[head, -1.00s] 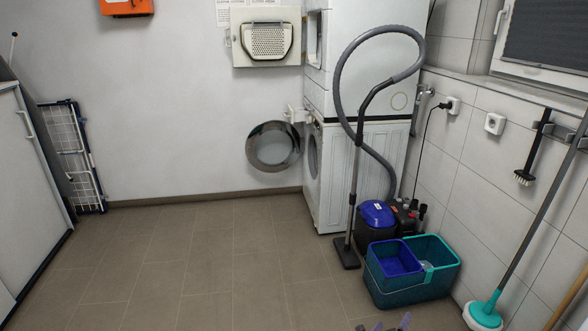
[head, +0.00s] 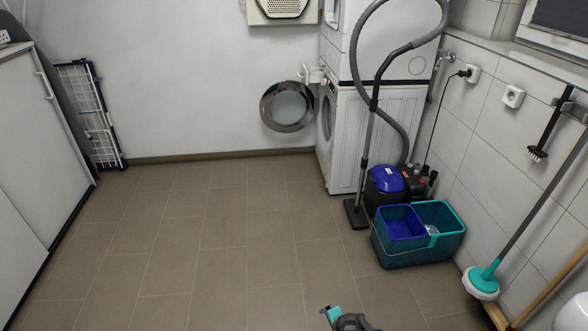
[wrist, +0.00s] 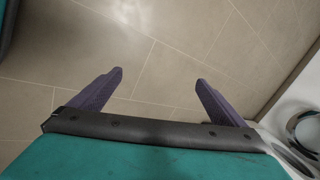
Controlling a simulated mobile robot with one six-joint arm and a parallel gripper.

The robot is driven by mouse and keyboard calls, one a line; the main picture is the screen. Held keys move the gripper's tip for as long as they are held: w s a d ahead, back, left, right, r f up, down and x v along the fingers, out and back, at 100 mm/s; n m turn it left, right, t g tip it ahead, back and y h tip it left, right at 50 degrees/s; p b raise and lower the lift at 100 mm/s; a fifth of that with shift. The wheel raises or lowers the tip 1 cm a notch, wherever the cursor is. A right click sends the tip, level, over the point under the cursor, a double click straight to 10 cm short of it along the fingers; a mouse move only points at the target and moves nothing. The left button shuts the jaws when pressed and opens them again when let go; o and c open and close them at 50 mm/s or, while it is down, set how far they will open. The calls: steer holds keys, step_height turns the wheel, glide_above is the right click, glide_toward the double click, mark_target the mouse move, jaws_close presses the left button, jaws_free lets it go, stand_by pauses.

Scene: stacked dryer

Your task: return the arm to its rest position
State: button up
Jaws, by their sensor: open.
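My gripper (wrist: 159,78) shows in the wrist view with its two purple fingers spread apart. Nothing is between them, and bare floor tiles lie beyond. In the head view, a teal and dark part of my arm shows at the bottom edge; the fingers cannot be made out there. The stacked machines (head: 372,120) stand at the back right, and the lower one's round door (head: 287,106) hangs open to the left. A round door with a metal ring (wrist: 308,130) also shows at the right edge of the wrist view.
A vacuum cleaner (head: 388,181) and a teal bucket (head: 425,254) stand before the machines. A mop (head: 482,281) leans on the right wall. A white cabinet (head: 35,150) and a folded drying rack (head: 98,115) are at the left. The middle floor is clear.

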steer(key=s+d+r+n+g, duration=0.1)
steer(key=s+n+g, duration=0.4)
steer(key=s, duration=0.6)
steer(key=s+d+r+n+g+h, duration=0.1)
steer(key=s+d+r+n+g, duration=0.1)
steer(key=s+n+g, duration=0.3)
steer(key=s+n, duration=0.3)
steer(key=s, duration=0.4)
steer(key=shift+s, duration=0.25)
steer(key=shift+r, duration=0.1)
